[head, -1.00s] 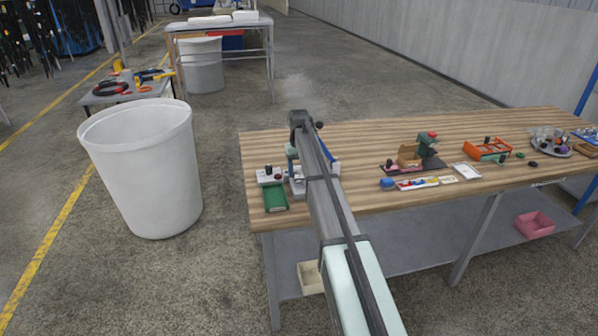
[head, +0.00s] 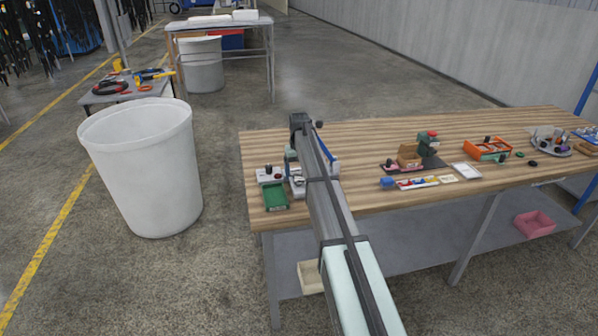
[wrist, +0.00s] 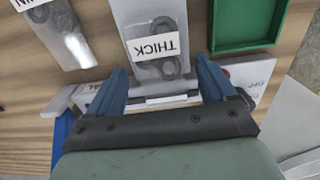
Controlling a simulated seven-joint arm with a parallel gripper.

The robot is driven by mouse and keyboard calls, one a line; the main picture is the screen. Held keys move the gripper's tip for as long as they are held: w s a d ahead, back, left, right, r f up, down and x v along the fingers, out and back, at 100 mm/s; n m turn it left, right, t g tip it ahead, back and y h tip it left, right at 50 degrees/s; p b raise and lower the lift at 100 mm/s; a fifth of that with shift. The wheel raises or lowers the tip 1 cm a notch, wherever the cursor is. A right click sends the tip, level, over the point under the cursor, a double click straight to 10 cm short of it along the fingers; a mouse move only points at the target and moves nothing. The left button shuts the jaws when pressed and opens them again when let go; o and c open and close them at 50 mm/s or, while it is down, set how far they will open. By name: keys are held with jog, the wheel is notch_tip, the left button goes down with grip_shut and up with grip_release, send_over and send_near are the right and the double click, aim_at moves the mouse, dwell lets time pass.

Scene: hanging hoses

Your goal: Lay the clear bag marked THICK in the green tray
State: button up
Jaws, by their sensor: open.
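The clear bag marked THICK (wrist: 151,22) shows at the top middle of the wrist view, with dark rings inside and a white label. My gripper (wrist: 161,67) is open, its two blue fingers on either side of the bag's near end. I cannot tell how high the fingers are above the bag, and nothing is seen gripped. The green tray (wrist: 246,46) lies to the right of the bag and looks empty. In the head view the tray (head: 275,197) is at the bench's near left corner; my arm hides most of the bag's area there.
Another clear bag with rings (wrist: 70,42), its label partly cut off, lies left of the THICK bag. A pale device with printed lettering (wrist: 255,72) sits by the right finger. In the head view, a large white bin (head: 145,175) stands left of the wooden bench (head: 365,150).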

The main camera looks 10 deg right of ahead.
aim_at(297, 174)
notch_tip(297, 174, up, 13)
jog(key=shift+a, duration=0.3)
jog(key=shift+o, duration=0.5)
jog(key=shift+s+r, duration=0.1)
jog(key=shift+r, duration=0.25)
